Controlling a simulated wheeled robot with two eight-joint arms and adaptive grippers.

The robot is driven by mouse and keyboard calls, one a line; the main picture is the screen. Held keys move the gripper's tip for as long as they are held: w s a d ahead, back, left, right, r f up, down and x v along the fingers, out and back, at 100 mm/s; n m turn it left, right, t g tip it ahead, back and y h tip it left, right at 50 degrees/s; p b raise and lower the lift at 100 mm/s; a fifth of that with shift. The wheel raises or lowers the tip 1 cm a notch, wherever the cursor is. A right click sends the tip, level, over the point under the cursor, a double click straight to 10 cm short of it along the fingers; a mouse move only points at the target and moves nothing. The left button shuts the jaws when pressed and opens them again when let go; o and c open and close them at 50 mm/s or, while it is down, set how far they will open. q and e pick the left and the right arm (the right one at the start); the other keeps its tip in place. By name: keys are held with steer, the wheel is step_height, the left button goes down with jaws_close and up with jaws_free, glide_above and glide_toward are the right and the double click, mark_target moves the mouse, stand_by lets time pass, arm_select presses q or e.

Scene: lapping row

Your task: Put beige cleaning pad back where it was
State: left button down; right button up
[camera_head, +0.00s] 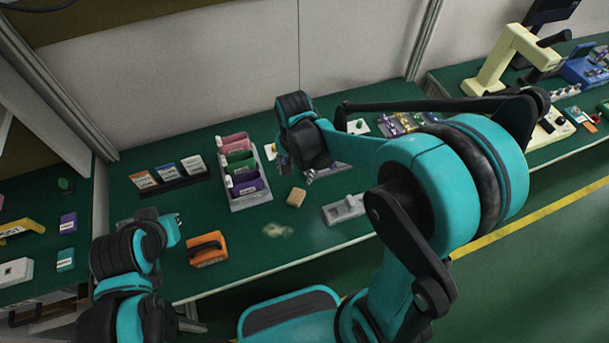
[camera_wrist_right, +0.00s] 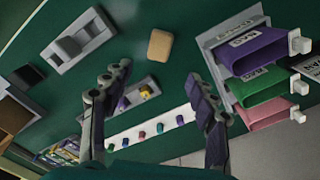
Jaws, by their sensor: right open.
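The beige cleaning pad (camera_head: 296,197) lies on the green bench top, between the grey rack and a grey fixture. It also shows in the right wrist view (camera_wrist_right: 160,45), beyond my fingertips and apart from them. My right gripper (camera_wrist_right: 158,82) is open and empty, its two fingers spread on either side. In the head view the right gripper (camera_head: 285,163) is above the bench, behind the pad, and partly hidden by its own wrist. My left gripper (camera_head: 178,222) hangs over the bench at the left; its jaws are too small to read.
The grey rack (camera_head: 249,202) holds pink, green and purple items. A grey fixture (camera_head: 343,210) is right of the pad. A white strip with coloured knobs (camera_wrist_right: 150,130) is near the right gripper.

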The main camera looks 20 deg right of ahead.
steer(key=s+d+r+n+t, duration=0.4)
steer(key=s+r+n+t, duration=0.3)
steer(key=s+r, duration=0.3)
steer(key=shift+d+r+n, duration=0.15)
steer(key=shift+d+n, duration=0.1)
steer(key=shift+n, duration=0.35)
stand_by(0.6)
